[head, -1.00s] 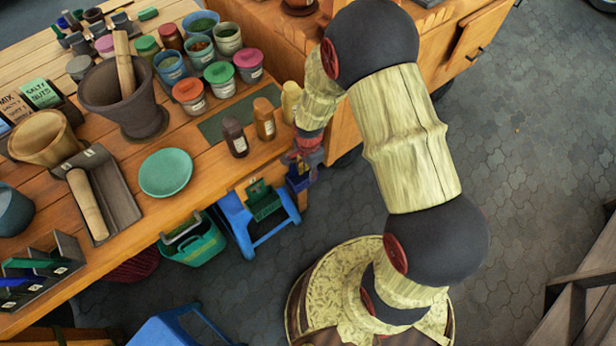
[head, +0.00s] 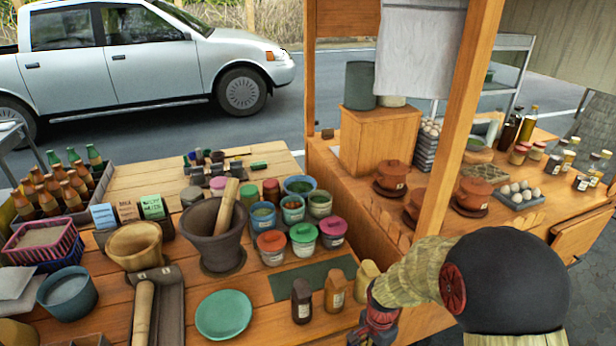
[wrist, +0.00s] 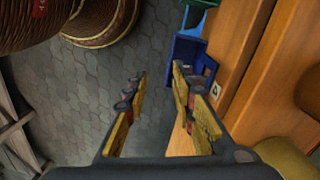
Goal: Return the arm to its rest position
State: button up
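My arm is at the lower right of the head view, its wrist beside the front edge of the wooden table (head: 265,340). My gripper shows in the wrist view (wrist: 158,74), with its two fingers apart and nothing between them. It points down past the table edge toward the grey paved floor (wrist: 95,95). In the head view the fingertips are not clearly seen. The dark clay mortar (head: 207,252) stands upright on the table with a wooden pestle (head: 229,202) leaning in it, away from my gripper.
Two small bottles (head: 301,302) and lidded jars (head: 271,250) stand near my wrist. A green plate (head: 223,315) lies on the table. A wooden counter and post (head: 462,120) rise close behind my arm. A blue bin (wrist: 188,48) is near the fingers in the wrist view.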

jog(key=s+r+n+t, duration=0.2)
jog(key=s+r+n, duration=0.2)
jog(key=r, duration=0.7)
jog(key=s+r+n+t, duration=0.2)
jog(key=s+r+n, duration=0.2)
jog(key=r, duration=0.7)
jog(key=s+r+n+t, duration=0.2)
jog(key=s+r, duration=0.5)
jog(key=r, duration=0.5)
jog(key=shift+s+d+n, duration=0.2)
jog(key=shift+d+n, duration=0.2)
jog(key=shift+n, duration=0.5)
jog(key=shift+a, duration=0.15)
